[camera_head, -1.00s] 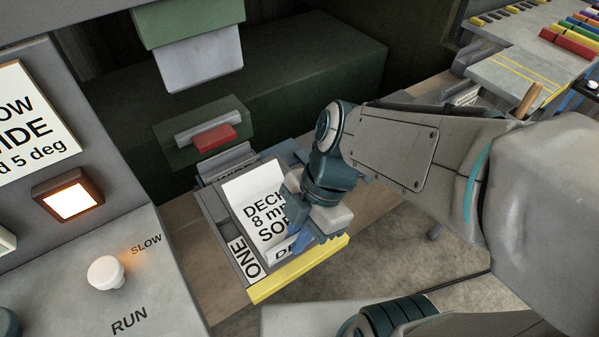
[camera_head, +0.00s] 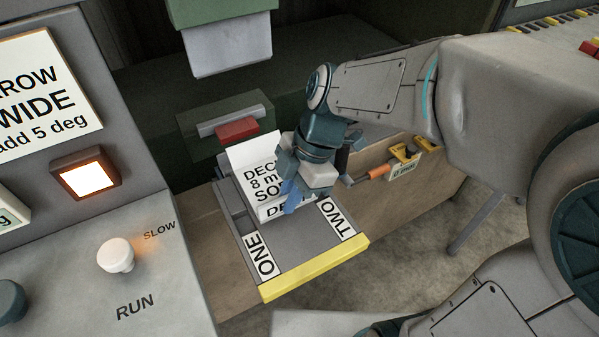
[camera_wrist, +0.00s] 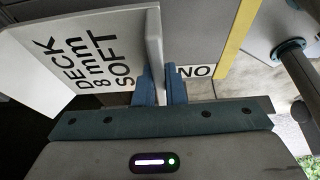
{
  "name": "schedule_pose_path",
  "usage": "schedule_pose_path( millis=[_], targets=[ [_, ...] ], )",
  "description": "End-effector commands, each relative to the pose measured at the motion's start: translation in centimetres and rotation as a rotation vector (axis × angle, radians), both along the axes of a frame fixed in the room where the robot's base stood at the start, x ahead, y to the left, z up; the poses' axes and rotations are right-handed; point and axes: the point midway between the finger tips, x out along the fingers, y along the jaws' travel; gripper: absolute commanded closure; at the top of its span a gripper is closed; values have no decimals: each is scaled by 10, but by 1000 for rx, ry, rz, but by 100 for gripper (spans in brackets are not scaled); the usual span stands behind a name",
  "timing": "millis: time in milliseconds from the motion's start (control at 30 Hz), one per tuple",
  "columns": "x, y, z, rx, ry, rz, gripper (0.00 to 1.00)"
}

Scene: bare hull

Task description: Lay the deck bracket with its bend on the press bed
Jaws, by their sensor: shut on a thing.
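The deck bracket (camera_head: 251,163) is a white bent plate with black lettering: "DECK", "8 mm" and "SO…". A shorter flange stands at an angle to the lettered face. My gripper (camera_head: 291,196) is shut on the flange with its blue fingers. In the wrist view, the bracket (camera_wrist: 75,50) spreads to the left and its flange runs between the fingers (camera_wrist: 159,85). The grey press bed (camera_head: 296,240), with labels ONE and TWO and a yellow front edge, lies below. The bracket is over its back part. Whether it touches the bed cannot be told.
A grey upper tool (camera_head: 230,55) hangs above and behind. A red block (camera_head: 237,130) sits on a dark green housing behind the bed. A control panel (camera_head: 95,255) with a lit lamp (camera_head: 84,175) stands at left. An orange-handled tool (camera_head: 385,170) is at right.

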Motion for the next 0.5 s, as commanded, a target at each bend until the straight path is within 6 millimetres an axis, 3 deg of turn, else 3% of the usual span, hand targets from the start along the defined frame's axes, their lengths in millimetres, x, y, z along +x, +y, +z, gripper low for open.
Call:
schedule_pose_path(
  millis=[500],
  targets=[
    [41,26,-9,1,-2,2,100]
  ],
)
